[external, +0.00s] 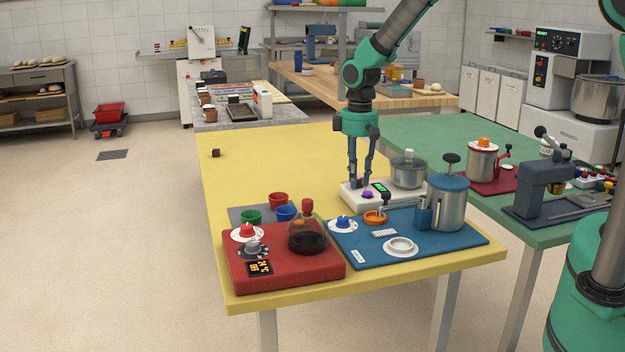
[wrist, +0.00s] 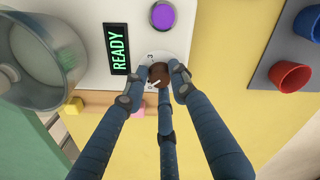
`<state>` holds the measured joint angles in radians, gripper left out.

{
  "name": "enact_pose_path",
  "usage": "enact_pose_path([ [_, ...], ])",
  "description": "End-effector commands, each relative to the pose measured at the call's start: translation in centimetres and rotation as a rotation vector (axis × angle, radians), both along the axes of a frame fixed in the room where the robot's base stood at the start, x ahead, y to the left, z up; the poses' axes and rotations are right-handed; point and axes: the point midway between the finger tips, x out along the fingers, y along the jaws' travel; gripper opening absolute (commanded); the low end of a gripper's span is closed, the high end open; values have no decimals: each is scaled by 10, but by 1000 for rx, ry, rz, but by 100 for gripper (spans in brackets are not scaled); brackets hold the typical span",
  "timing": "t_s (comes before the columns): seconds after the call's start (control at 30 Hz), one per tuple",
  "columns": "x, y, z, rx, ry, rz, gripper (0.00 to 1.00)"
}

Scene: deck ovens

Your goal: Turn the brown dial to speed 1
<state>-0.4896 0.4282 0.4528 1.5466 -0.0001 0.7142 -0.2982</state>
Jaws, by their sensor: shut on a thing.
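The brown dial (wrist: 159,71) sits on a pale round scale on a white appliance (wrist: 90,73). Its white pointer mark faces the lower left in the wrist view. A numeral that looks like 3 shows above the dial; the other markings are partly covered by my fingers. My gripper (wrist: 158,78) has its blue fingers closed around the dial, one on each side and one below. In the external view my gripper (external: 361,184) reaches straight down onto the white appliance (external: 352,194), and the dial cannot be made out there.
Beside the dial are a purple button (wrist: 162,15), a display (wrist: 119,48) reading READY and a metal pot (wrist: 48,50). A blue mat (external: 460,241) with a steel canister (external: 448,204) lies in front. The yellow table (external: 270,160) is mostly clear to the left.

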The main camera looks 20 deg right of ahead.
Motion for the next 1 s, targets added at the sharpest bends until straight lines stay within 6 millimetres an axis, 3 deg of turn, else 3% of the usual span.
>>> enact_pose_path([
  [0.4, 0, 0, 1, 0, 0, -261, 0],
  [0.97, 0, 0, 0, 1, -1, -309, 0],
  [1.0, 0, 0, 0, 1, -1, -309, 32],
])
